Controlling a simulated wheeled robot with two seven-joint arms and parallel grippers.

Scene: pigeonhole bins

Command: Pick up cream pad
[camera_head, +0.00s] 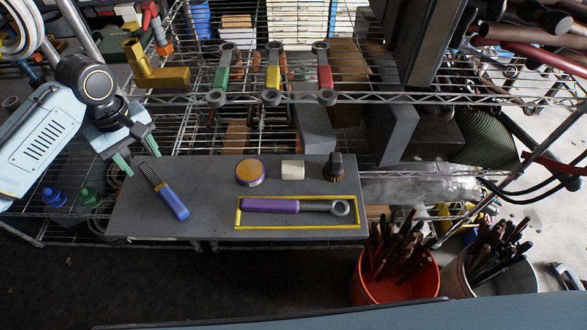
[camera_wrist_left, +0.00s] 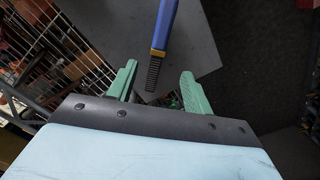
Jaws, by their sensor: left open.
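The cream pad (camera_head: 293,170) is a small pale block on the grey board (camera_head: 205,215), between a round purple-and-orange puck (camera_head: 250,172) and a dark knobbed brush (camera_head: 335,168). My left gripper (camera_head: 140,161) is open and empty at the board's left end, well to the left of the pad. Its green fingers also show in the left wrist view (camera_wrist_left: 158,74), with the blue-handled rasp (camera_wrist_left: 163,35) beyond them. The pad does not show in the left wrist view. My right gripper is not in view.
The rasp (camera_head: 165,190) lies near my left gripper. A purple-handled wrench (camera_head: 290,206) lies inside a yellow outline in front of the pad. Several wrenches rest on the wire shelf (camera_head: 370,98) behind. A red bucket (camera_head: 398,285) stands at front right.

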